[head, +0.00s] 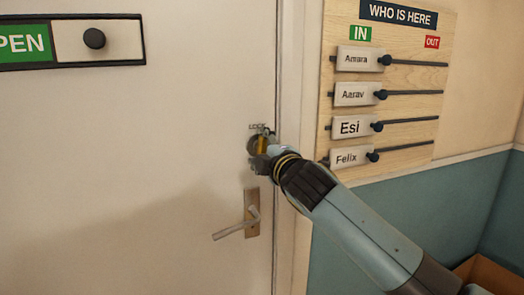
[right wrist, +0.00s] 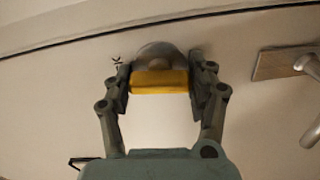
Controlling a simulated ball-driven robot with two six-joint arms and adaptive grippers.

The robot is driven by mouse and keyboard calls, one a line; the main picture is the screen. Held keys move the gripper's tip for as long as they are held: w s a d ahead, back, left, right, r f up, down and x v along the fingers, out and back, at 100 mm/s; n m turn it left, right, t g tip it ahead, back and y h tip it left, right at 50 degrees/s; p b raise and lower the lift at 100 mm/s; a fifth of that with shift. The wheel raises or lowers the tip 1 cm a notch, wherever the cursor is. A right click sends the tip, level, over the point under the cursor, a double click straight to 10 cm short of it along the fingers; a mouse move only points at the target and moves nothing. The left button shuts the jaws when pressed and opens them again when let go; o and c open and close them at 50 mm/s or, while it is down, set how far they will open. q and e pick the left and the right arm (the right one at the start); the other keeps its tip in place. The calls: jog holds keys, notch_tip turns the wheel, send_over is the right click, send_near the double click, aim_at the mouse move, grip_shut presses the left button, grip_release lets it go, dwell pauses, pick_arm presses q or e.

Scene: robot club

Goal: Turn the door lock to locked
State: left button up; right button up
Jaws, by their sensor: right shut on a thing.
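The door lock (head: 252,146) is a round metal fitting with a yellow thumb-turn, under a small "LOCK" label on the pale door (head: 130,180). In the right wrist view the yellow thumb-turn (right wrist: 160,82) lies between my right gripper's fingers, with the round metal part (right wrist: 158,53) behind it. My right gripper (head: 262,146) is shut on the thumb-turn, and its fingers cover part of the lock in the head view. My left gripper is not in view.
A door handle (head: 240,226) on a brass plate sits just below the lock. A sliding "OPEN" sign (head: 94,60) is at the upper left. Right of the door frame hangs a wooden "WHO IS HERE" board (head: 400,100) with name sliders. A cardboard box (head: 492,275) stands at the lower right.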

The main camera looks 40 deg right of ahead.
jog(key=m+b, duration=0.1)
jog(key=m, duration=0.3)
jog(key=shift+f+b, duration=0.15)
jog(key=shift+b, duration=0.15)
jog(key=m+b, duration=0.1)
jog(key=m, duration=0.3)
jog(key=shift+m+b, duration=0.4)
jog(key=m+b, duration=0.1)
jog(key=m, duration=0.3)
jog(key=shift+m+b, duration=0.3)
jog(key=shift+b, duration=0.05)
jog(key=shift+m+b, duration=0.5)
jog(key=shift+m, duration=1)
jog(key=o, duration=1.2)
